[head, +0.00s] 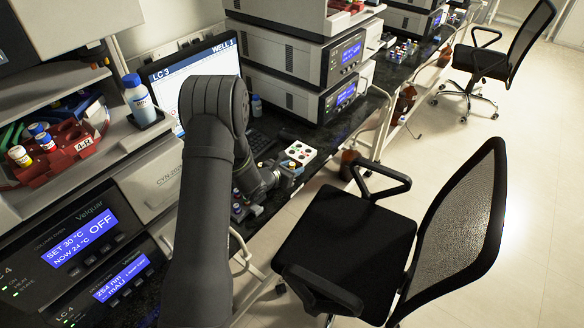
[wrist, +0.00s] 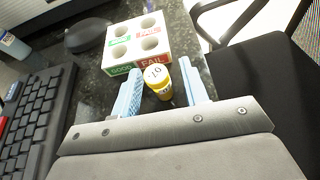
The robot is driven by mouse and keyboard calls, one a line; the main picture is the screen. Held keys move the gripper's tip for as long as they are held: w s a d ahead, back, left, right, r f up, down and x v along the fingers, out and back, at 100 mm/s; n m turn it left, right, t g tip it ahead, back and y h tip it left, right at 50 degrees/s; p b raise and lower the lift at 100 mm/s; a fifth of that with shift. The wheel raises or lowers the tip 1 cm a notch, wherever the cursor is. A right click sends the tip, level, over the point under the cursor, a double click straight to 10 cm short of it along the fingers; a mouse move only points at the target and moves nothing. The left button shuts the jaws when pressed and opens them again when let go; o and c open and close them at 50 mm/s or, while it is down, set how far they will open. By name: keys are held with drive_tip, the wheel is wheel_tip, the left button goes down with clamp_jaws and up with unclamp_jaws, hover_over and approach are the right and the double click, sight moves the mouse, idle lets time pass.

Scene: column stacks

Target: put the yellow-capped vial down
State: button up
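In the wrist view, the yellow-capped vial (wrist: 158,82) is near the middle, its pale cap top marked 10 and its yellow side toward me. It looks upright over the dark bench; its lower part is hard to make out. My gripper (wrist: 161,68) has its two pale blue fingers apart, one on each side of the vial. A gap shows between the vial and the right finger; the left finger is very close to it.
A white block (wrist: 138,46) with several holes and GOOD and FAIL labels stands just beyond the vial; its holes look empty. A keyboard (wrist: 35,125) lies left, a black mouse (wrist: 87,34) beyond. A chair (head: 350,235) stands at the bench edge. A red rack (head: 62,150) holds vials.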

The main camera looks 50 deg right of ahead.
sight(290, 168)
drive_tip(key=shift+r, duration=0.2)
drive_tip(key=v, duration=0.2)
drive_tip(key=shift+a+r, duration=0.15)
drive_tip(key=shift+a, duration=0.25)
wheel_tip(290, 168, up, 7)
drive_tip(key=shift+a, duration=0.1)
